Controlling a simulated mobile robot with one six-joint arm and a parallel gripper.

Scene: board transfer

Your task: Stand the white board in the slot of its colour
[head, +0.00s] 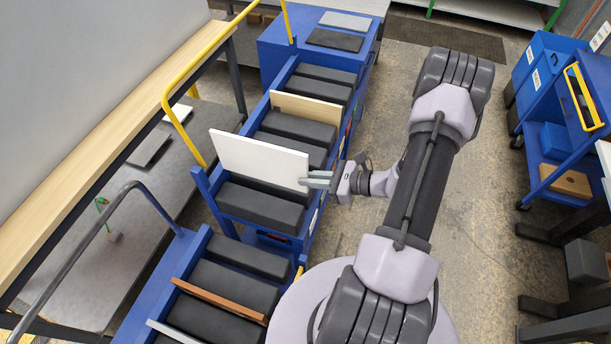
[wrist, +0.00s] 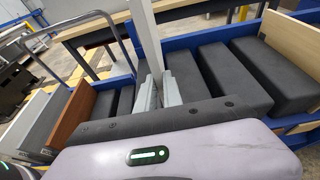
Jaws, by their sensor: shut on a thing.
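The white board (head: 260,160) is upright on its long edge above the dark padded blocks of the far blue cart (head: 203,183). My gripper (head: 318,181) is shut on its right end. In the wrist view the white board (wrist: 147,38) shows edge-on between the two grey fingers of my gripper (wrist: 160,93). A dark block lies on each side of the board. I cannot tell whether its lower edge is inside a slot or just above the blocks. The slot's colour mark under it is hidden.
A cream board (head: 305,108) stands farther back in the same cart. A brown board (head: 220,300) and a grey board (head: 172,331) stand in the nearer cart. A yellow rail (head: 172,110) rises left of the white board. Open floor lies right of my arm.

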